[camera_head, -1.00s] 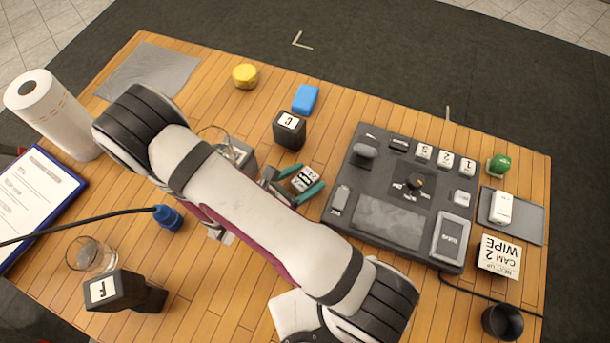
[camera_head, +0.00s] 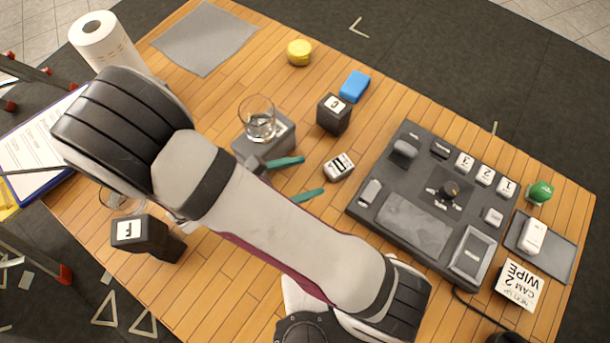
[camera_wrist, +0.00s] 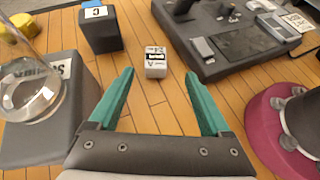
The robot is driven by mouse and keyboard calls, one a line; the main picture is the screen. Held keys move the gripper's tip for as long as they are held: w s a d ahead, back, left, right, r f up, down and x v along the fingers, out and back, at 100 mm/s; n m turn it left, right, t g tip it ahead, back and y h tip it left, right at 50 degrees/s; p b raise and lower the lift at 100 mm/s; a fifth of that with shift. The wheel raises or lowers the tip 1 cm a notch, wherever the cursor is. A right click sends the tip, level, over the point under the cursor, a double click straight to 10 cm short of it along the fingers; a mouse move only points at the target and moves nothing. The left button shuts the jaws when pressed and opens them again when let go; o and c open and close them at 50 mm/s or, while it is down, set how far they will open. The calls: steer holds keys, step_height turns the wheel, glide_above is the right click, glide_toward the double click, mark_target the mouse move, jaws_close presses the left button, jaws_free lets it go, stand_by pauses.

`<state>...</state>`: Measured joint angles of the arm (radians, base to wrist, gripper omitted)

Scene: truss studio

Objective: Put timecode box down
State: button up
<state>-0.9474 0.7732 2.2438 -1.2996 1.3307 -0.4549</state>
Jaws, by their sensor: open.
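The timecode box (camera_head: 339,167) is a small pale grey block with a black and white label. It lies on the bare wood, left of the switcher panel and in front of the black block marked C. It also shows in the wrist view (camera_wrist: 156,64), just beyond my fingertips. My gripper (camera_head: 314,176) has teal fingers that are open and empty. In the wrist view my gripper (camera_wrist: 158,90) has its fingers spread wide, with the box ahead of the gap and apart from both fingers.
The black C block (camera_head: 334,114) stands behind the box. A glass of water (camera_head: 258,118) stands on a grey block (camera_head: 284,136) left of my fingers. The switcher panel (camera_head: 400,222) is to the right. Bare wood lies between.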

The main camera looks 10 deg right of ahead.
steer(key=s+d+r+m+g+y, duration=0.1)
steer(key=s+r+m+y, duration=0.4)
steer(key=m, duration=0.8)
steer(key=s+d+r+m+g+y, duration=0.1)
steer(key=s+r+m+g+y, duration=0.2)
steer(key=m, duration=1.1)
steer(key=s+r+y, duration=0.3)
steer(key=r+y, duration=0.2)
steer(key=r, duration=0.2)
steer(key=shift+s, duration=0.15)
